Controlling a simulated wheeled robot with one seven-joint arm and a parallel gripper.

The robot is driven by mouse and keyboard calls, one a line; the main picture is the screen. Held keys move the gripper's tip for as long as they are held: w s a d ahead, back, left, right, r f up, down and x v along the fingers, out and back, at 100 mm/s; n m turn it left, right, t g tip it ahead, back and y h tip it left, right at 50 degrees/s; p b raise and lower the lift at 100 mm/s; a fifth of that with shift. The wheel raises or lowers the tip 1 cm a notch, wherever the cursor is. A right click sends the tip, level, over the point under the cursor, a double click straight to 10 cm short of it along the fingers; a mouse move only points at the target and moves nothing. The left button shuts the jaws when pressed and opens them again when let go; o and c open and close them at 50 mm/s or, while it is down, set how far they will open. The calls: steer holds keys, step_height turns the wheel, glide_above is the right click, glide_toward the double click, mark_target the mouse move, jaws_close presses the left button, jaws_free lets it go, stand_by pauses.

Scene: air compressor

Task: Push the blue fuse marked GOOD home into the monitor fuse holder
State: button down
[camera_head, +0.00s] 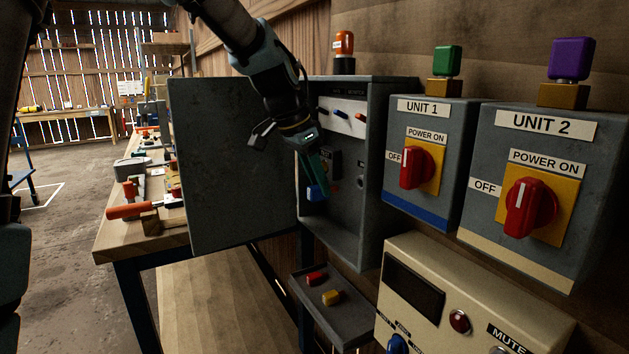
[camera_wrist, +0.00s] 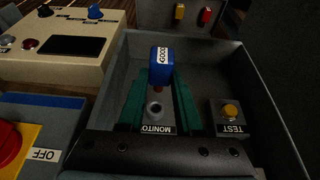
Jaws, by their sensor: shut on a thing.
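The blue fuse (camera_head: 313,193) is inside the open grey cabinet, between the fingertips of my gripper (camera_head: 320,182). In the wrist view the blue fuse (camera_wrist: 161,68) shows its GOOD label, and the green fingers of my gripper (camera_wrist: 160,80) are shut on it. The monitor fuse holder (camera_wrist: 154,109) is a round socket above a partly covered label reading MONITO. The fuse and the socket appear apart in the wrist view; the depth between them is hard to judge. In the head view my gripper hides the holder.
The cabinet door (camera_head: 230,165) stands open at the left. A yellow TEST button (camera_wrist: 230,110) is beside the holder. Below, a small shelf (camera_head: 345,325) bears a red fuse (camera_head: 316,278) and a yellow fuse (camera_head: 331,297). The UNIT 1 box (camera_head: 425,190) is close on the right.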

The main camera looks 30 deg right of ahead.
steer(key=shift+s+d+p, duration=0.2)
steer(key=shift+d+p, duration=0.65)
steer(key=shift+d, duration=1.6)
steer(key=shift+s+d+p, duration=0.1)
steer(key=shift+d+p, duration=0.7)
steer(key=shift+d, duration=0.7)
steer(key=shift+c, duration=2.4)
jaws_free()
steer(key=shift+r, duration=0.1)
steer(key=b+v, duration=0.2)
steer(key=v, duration=0.8)
steer(key=shift+r, duration=0.35)
steer(key=shift+a, duration=0.1)
